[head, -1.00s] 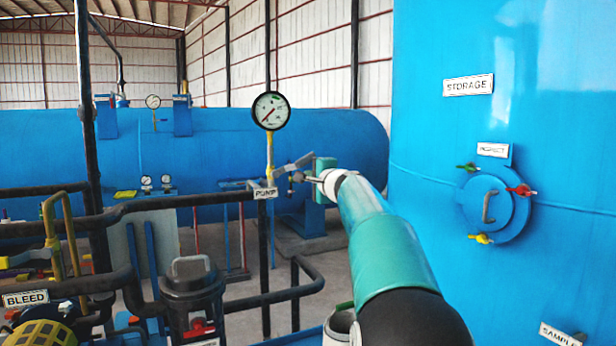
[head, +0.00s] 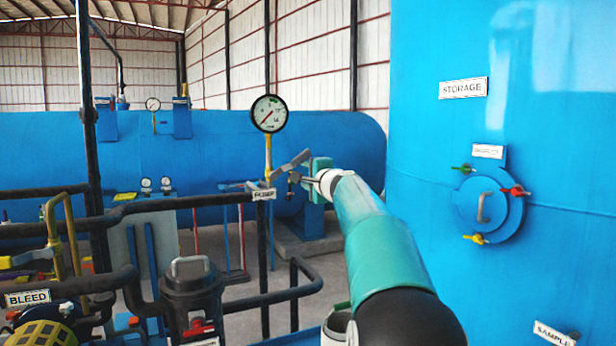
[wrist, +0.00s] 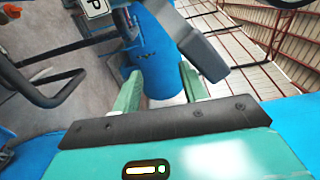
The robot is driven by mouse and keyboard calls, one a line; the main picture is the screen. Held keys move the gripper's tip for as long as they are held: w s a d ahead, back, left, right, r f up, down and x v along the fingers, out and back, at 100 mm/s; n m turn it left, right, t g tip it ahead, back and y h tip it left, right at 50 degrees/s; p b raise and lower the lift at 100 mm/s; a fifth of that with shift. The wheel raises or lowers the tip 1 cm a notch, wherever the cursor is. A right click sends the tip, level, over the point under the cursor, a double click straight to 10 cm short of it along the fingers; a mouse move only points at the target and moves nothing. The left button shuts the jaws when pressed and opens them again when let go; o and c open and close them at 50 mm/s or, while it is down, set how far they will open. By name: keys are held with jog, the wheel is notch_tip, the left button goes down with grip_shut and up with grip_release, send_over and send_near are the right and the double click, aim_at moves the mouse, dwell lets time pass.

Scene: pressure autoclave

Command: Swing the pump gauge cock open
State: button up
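The pump gauge (head: 269,113) has a round white dial on a yellow stem above the dark pipe, with the PUMP label (head: 263,194) below it. The grey cock handle (head: 292,161) slants up to the right from the stem. In the wrist view the grey handle (wrist: 192,38) crosses above the right finger. My gripper (head: 305,180) is just right of the handle, at its free end. In the wrist view my gripper (wrist: 158,82) has its two green fingers apart, with nothing held between them. Whether a finger touches the handle, I cannot tell.
The large blue storage tank (head: 430,120) stands close on the right. A horizontal blue vessel (head: 215,145) lies behind the gauge. Dark pipes (head: 150,203) run across the left and below the gauge. A black lidded housing (head: 190,290) stands at lower left.

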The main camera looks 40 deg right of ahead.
dwell(0.3)
jog(key=v, duration=1.6)
dwell(1.1)
dwell(0.5)
jog(key=v, duration=1.3)
jog(key=shift+s+a, duration=0.2)
jog(key=shift+s, duration=0.1)
jog(key=shift+r, duration=0.15)
jog(key=shift+c, duration=0.2)
